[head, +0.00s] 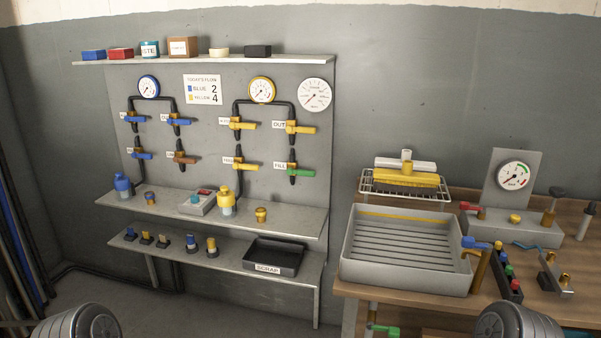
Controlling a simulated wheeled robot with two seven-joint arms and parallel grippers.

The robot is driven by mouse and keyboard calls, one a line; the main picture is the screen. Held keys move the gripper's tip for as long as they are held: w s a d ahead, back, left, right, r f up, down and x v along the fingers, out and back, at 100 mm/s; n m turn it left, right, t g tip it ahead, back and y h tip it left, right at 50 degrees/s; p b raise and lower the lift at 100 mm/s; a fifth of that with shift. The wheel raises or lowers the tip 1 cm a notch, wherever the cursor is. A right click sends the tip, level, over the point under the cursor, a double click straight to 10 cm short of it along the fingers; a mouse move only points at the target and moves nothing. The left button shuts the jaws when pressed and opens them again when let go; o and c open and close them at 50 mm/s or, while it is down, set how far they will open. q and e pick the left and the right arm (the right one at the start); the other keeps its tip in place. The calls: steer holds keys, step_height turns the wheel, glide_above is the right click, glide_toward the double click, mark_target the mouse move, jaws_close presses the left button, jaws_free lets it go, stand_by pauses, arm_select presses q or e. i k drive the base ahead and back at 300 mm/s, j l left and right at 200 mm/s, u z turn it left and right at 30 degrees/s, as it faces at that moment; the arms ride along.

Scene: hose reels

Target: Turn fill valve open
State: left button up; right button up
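The fill valve (300,172) has a green lever and sits at the lower right of the wall panel, beside a white label (279,166) that reads FILL. Its lever points right, about level, across a dark vertical pipe piece. Neither of my grippers shows in the head view. Only rounded grey parts of my arms show at the bottom left and bottom right corners, well below and apart from the valve.
Several other valves with blue, yellow and brown levers are close by, including a yellow one (300,127) above. A lower shelf (290,222) juts out below, holding bottles. A workbench (400,292) with a grey tray (362,270) stands at right.

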mark_target(304, 173)
steer(key=i+j, duration=0.2)
steer(key=i, duration=0.2)
steer(key=i+j, duration=0.2)
steer(key=i, duration=0.15)
steer(key=i+j, duration=0.2)
steer(key=i, duration=0.2)
steer(key=z, duration=1.45)
